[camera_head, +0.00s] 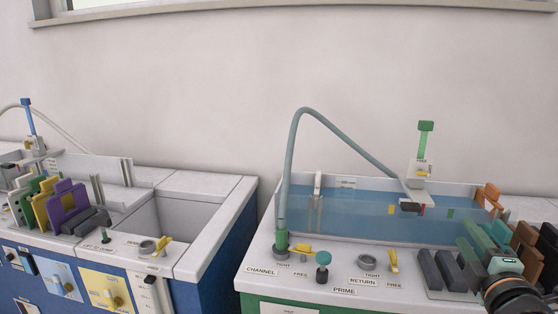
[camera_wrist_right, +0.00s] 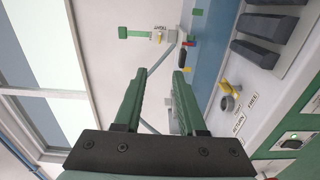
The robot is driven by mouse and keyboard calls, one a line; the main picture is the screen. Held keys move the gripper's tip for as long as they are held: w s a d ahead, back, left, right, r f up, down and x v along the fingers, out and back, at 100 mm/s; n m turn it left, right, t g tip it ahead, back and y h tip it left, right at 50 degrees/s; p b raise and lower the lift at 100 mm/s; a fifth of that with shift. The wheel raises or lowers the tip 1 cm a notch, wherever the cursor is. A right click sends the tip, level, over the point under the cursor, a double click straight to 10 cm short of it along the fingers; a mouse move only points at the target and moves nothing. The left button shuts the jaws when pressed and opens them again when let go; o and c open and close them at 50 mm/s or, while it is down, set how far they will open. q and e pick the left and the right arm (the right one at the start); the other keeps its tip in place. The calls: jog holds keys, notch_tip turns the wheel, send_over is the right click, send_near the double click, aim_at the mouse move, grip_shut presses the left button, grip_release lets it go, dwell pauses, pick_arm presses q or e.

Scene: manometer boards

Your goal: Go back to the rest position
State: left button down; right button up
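My right gripper (camera_head: 478,236) is at the lower right of the head view, above the right end of the right-hand bench (camera_head: 330,262). In the right wrist view its two green fingers (camera_wrist_right: 160,74) stand apart with nothing between them. Behind the fingers, that view shows the wall, the grey hose and the green-handled post, all turned sideways. The fingers appear clear of these things. My left gripper is in neither view.
The right bench has a water tank (camera_head: 350,208), an arched hose (camera_head: 292,140), a green-topped post (camera_head: 425,140) and yellow levers (camera_head: 393,262). Dark blocks (camera_head: 452,272) and brown blocks (camera_head: 527,240) crowd beside my right gripper. A blue bench (camera_head: 215,255) stands left.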

jog(key=s+a+f+m+g+y, duration=0.1)
jog(key=a+f+m+g, duration=0.15)
jog(key=f, duration=0.55)
jog(key=s+a+f+m+g+y, duration=0.1)
jog(key=s+a+f+y, duration=0.15)
jog(key=f, duration=0.55)
jog(key=a+f+m+g+y, duration=0.1)
jog(key=a+f, duration=0.3)
jog(key=f, duration=0.4)
jog(key=s+a+f+m+g+y, duration=0.35)
jog(key=s+a+f+m, duration=0.55)
jog(key=s+a+f, duration=0.7)
pick_arm(q)
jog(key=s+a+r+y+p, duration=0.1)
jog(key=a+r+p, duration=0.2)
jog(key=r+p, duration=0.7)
jog(key=p, duration=0.3)
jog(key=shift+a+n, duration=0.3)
pick_arm(e)
jog(key=s+d+r+h, duration=0.1)
jog(key=d+r, duration=0.4)
jog(key=r, duration=0.5)
jog(key=shift+s+d+h, duration=0.3)
jog(key=shift+s+d, duration=0.1)
